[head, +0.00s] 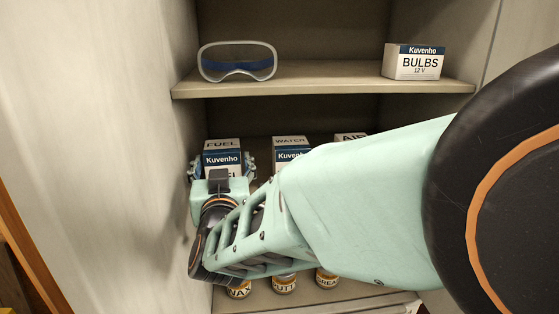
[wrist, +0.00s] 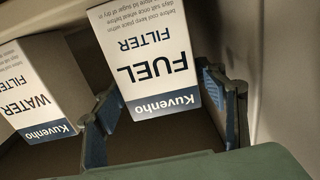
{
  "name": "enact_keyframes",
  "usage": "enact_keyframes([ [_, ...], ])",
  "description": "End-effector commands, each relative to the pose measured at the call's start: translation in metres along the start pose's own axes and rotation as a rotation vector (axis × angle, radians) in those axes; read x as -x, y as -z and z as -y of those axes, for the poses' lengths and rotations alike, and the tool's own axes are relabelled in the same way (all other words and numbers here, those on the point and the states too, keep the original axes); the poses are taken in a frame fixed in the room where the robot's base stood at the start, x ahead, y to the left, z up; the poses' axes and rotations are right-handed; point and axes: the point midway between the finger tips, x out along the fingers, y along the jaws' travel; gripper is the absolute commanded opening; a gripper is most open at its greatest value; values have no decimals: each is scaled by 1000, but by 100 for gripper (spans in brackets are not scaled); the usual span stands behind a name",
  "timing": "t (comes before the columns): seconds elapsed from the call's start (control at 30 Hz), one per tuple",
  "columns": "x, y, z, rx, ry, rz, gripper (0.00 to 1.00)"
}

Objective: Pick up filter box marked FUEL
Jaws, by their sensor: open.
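The white and blue filter box marked FUEL (head: 222,159) stands on the middle shelf, near the left wall of the cabinet. In the wrist view the FUEL box (wrist: 147,58) shows upside down, its lettering facing the camera. My gripper (head: 222,168) is open at the box, one finger on each side. In the wrist view its fingers (wrist: 168,120) flank the box's lower part; I cannot tell whether either finger touches it. My gripper's body hides the lower front of the box in the head view.
A box marked WATER (head: 291,155) stands right of FUEL, with a box marked AIR (head: 350,137) farther right. Goggles (head: 237,62) and a BULBS box (head: 414,62) sit on the shelf above (head: 320,78). Jars (head: 284,284) stand below. The left wall (head: 130,130) is close to my gripper.

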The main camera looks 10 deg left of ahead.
Motion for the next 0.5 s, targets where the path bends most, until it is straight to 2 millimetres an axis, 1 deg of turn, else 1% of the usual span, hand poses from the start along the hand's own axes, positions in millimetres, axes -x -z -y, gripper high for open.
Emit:
enact_keyframes([
  [0.07, 0, 0, 0, 0, 0, 0, 64],
  [0.4, 0, 0, 0, 0, 0, 0, 27],
  [0.5, 0, 2, 0, -1, 0, -4, 17],
])
